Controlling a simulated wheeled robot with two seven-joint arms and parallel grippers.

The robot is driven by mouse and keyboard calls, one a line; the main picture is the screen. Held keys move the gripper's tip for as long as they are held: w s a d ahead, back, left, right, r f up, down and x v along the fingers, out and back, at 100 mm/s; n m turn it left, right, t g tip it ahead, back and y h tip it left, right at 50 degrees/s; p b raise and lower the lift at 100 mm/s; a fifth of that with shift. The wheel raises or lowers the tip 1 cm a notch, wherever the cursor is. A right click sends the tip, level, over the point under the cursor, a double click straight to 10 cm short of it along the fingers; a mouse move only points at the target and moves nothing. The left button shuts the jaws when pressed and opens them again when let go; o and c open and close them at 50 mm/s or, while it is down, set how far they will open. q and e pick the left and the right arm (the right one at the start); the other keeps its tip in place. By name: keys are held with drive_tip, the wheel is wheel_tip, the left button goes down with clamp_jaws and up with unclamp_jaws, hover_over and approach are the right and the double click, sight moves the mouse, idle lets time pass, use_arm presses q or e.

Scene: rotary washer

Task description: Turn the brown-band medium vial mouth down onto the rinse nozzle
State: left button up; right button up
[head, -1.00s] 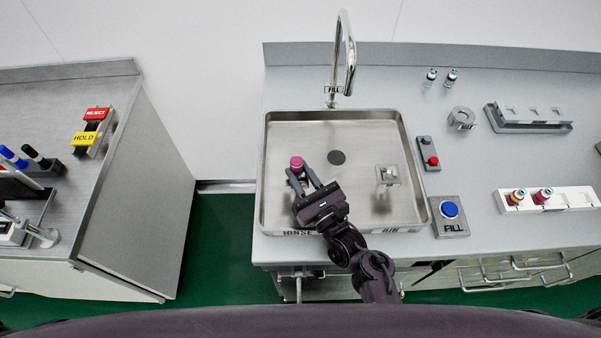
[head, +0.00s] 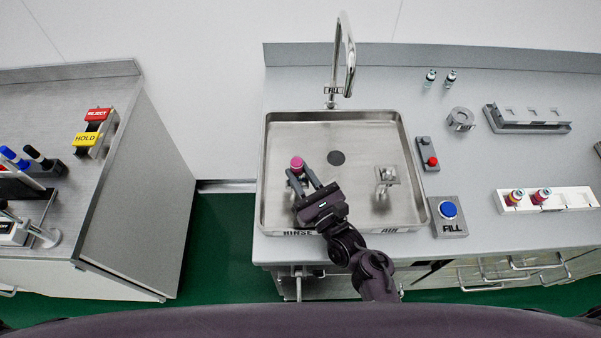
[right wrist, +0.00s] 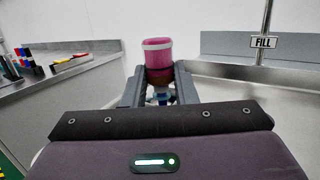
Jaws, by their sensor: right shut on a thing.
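The vial (head: 297,163) has a pink upper part and is held upright-standing over the left part of the sink, above the RINSE label. In the right wrist view the vial (right wrist: 158,52) shows a pink body, a pale rim line near its top and a dark brown band low down. I cannot tell for certain which end is its mouth. My right gripper (head: 304,178) is shut on it, one finger on each side near the brown band. A bluish, metallic part shows below between the fingers; the rinse nozzle itself is mostly hidden. My left gripper is out of view.
The steel sink (head: 385,125) has a drain (head: 336,157) and a metal fixture (head: 387,177) above the AIR label. A tall faucet (head: 345,60) stands behind. A blue FILL button (head: 448,210), red button box (head: 430,155) and white rack (head: 565,200) with two vials lie right.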

drive_tip(key=shift+f, duration=0.15)
idle(0.7)
drive_tip(key=o, duration=1)
drive_tip(key=shift+o, duration=0.6)
drive_tip(key=shift+o, duration=1.2)
